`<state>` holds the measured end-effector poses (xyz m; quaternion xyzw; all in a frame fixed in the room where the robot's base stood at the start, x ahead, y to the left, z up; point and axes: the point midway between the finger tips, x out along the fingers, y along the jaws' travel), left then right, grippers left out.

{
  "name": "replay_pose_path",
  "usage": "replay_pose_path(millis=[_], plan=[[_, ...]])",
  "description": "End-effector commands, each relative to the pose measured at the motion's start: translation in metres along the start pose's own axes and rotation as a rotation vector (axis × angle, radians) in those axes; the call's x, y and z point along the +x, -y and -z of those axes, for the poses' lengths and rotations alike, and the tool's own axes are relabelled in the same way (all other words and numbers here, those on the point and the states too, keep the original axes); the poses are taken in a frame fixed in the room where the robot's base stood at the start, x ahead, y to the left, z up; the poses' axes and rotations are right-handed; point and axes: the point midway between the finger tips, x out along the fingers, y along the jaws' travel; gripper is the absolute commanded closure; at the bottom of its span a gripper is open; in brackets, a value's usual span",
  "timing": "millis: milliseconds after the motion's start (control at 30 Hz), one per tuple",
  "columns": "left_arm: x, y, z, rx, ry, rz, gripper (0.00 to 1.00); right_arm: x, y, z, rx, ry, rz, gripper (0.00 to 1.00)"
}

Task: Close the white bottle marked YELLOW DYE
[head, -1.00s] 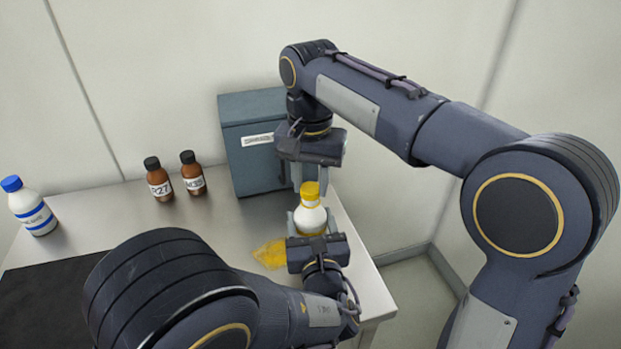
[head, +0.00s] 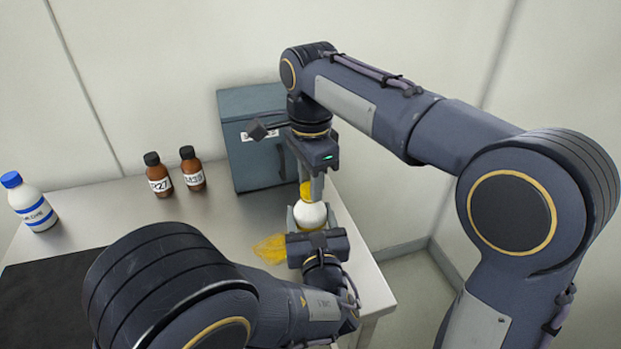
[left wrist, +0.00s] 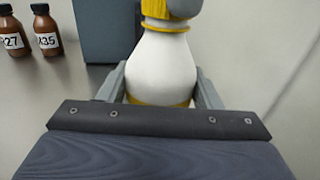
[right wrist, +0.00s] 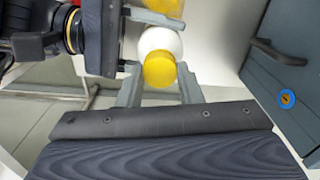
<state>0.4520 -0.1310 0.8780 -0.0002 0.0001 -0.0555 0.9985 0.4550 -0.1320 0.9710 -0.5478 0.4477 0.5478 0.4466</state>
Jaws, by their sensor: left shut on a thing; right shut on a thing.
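The white bottle (head: 311,214) with a yellow cap (head: 305,190) stands upright near the table's right end. Its label is not readable. My left gripper (head: 309,224) is shut on the bottle's body; the left wrist view shows its fingers on both sides of the white body (left wrist: 160,70). My right gripper (head: 312,184) comes down from above and is shut on the yellow cap, which sits on the bottle's neck. The right wrist view shows the cap's top (right wrist: 159,70) between the fingers. A finger hides part of the cap in the head view.
A yellow spill (head: 270,249) lies left of the bottle. A grey-blue cabinet (head: 256,160) stands behind. Two brown bottles (head: 158,175) (head: 192,169) and a white bottle with a blue cap (head: 32,203) stand further left. A dark mat (head: 45,290) covers the front left.

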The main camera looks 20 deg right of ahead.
Motion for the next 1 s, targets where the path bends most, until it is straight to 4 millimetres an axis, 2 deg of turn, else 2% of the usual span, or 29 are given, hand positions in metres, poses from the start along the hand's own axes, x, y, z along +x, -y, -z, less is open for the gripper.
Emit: replay_pose_path(millis=[300,500,633,933,967,1000], plan=[[-0.0001,0.0001,-0.0002,0.000,0.000,0.000,1.00,0.0000,-0.0003,-0.0009,0.866,0.000,0.001,0.88],[-0.0002,0.0002,-0.0001,0.000,0.000,0.000,1.00,0.0002,-0.0004,-0.0009,1.281,0.001,0.001,0.88],[-0.0002,0.0002,-0.0001,0.000,0.000,0.001,1.00,0.0004,-0.0003,-0.0007,1.393,0.002,0.001,0.88],[-0.0003,0.0002,0.0000,0.000,0.000,0.001,1.00,0.0003,-0.0002,-0.0003,1.407,0.002,0.001,0.88],[-0.0003,0.0002,0.0000,0.000,0.000,0.001,1.00,0.0002,-0.0002,-0.0003,1.407,0.002,0.001,0.64],[-0.0003,0.0002,0.0000,0.000,0.000,0.001,1.00,0.0002,-0.0003,-0.0002,1.406,0.002,0.001,0.59]])
